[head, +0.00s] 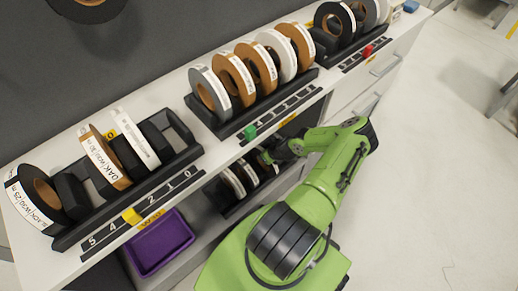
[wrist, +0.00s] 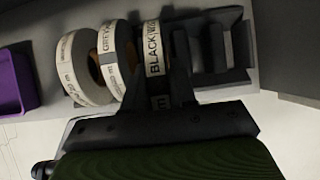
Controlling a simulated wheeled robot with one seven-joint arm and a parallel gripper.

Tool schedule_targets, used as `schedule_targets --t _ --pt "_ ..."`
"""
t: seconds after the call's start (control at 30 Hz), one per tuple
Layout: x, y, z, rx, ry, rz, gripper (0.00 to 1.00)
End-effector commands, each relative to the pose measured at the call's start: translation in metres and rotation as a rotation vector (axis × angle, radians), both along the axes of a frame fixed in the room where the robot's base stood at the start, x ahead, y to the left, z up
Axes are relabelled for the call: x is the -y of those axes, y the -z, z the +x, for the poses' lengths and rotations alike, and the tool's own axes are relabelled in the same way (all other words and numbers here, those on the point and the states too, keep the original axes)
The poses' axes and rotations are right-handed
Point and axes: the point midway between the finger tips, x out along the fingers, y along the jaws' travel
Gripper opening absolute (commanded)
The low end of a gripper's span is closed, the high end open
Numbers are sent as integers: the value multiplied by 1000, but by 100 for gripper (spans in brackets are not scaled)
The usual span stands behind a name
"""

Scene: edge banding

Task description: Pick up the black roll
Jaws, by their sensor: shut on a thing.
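My gripper (head: 270,154) reaches into the lower shelf below the counter in the head view. In the wrist view my gripper (wrist: 163,82) is shut on a roll with a white label reading "BLACK" (wrist: 152,48). This black roll stands upright in a dark rack, with one finger on its right and the other largely hidden on its left. The gripper and arm cover its lower part. In the head view the black roll is mostly hidden behind my gripper.
A grey-labelled roll (wrist: 110,60) and a white-labelled roll (wrist: 82,72) stand close to the left. Empty rack slots (wrist: 218,48) lie to the right. A purple bin (head: 160,243) sits on the lower shelf. More rolls, including a black one (head: 36,197), stand on the counter above.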

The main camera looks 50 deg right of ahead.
Motion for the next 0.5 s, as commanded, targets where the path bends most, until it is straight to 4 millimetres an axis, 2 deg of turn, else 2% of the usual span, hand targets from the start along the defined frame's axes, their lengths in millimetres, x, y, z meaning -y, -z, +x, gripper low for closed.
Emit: schedule_targets --t 0.3,0.5 --pt "-9 -2 -90 -3 7 1 0" --pt "-14 -1 -134 0 6 -1 0"
